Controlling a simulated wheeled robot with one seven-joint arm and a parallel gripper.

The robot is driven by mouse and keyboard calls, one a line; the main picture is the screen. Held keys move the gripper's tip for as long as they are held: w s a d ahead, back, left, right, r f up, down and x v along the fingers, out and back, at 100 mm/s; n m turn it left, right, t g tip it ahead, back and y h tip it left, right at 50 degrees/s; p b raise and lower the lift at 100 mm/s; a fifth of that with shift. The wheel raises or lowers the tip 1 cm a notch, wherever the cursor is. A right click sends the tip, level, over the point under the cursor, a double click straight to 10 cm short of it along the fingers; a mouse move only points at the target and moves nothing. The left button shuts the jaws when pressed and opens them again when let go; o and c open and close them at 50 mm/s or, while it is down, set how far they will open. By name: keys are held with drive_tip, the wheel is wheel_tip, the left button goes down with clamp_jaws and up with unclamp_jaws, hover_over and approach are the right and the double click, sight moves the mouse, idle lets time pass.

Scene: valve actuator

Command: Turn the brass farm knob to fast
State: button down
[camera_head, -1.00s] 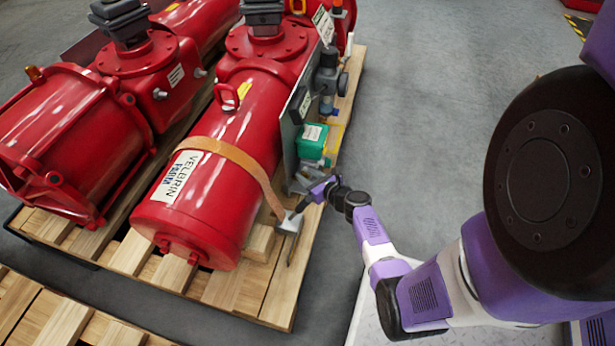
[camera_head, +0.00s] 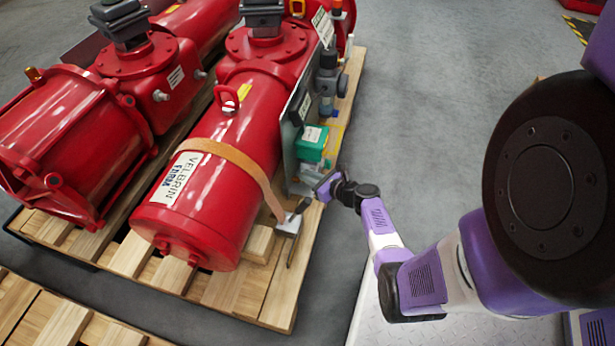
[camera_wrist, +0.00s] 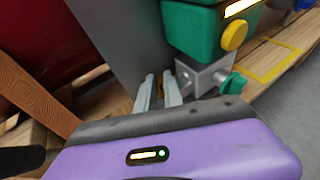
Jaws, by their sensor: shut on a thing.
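My gripper (camera_wrist: 159,92) shows in the wrist view with its two pale fingers close together. A small brass-coloured piece (camera_wrist: 159,83), which looks like the brass knob, sits between the fingers, mostly hidden by them. It is at the grey block and grey panel below the green box (camera_wrist: 195,30). Any marking such as "fast" is not readable. In the head view my gripper (camera_head: 306,203) is at the lower end of the grey panel on the red actuator (camera_head: 215,165), and the knob cannot be made out there.
A yellow knob (camera_wrist: 234,36) on the green box and a green knob (camera_wrist: 233,82) on the metal block (camera_wrist: 204,76) are close to the right of my fingers. An orange strap (camera_head: 237,157) circles the actuator. The wooden pallet (camera_head: 285,290) lies below. Grey floor is open to the right.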

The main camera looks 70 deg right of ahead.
drive_tip(key=n+y, duration=0.1)
drive_tip(key=n+y+b, duration=0.1)
drive_tip(key=shift+d+n+t+y, duration=0.25)
drive_tip(key=shift+n+t+y, duration=0.05)
drive_tip(key=shift+t+y, duration=0.1)
drive_tip(key=shift+n+y+b, duration=0.4)
drive_tip(key=shift+n+y, duration=0.3)
drive_tip(key=shift+y, duration=0.2)
drive_tip(key=c, duration=1.5)
unclamp_jaws()
drive_tip(key=shift+o, duration=0.2)
drive_tip(key=shift+s, duration=0.1)
drive_tip(key=p+v, duration=0.3)
drive_tip(key=v, duration=0.4)
drive_tip(key=shift+s, duration=0.35)
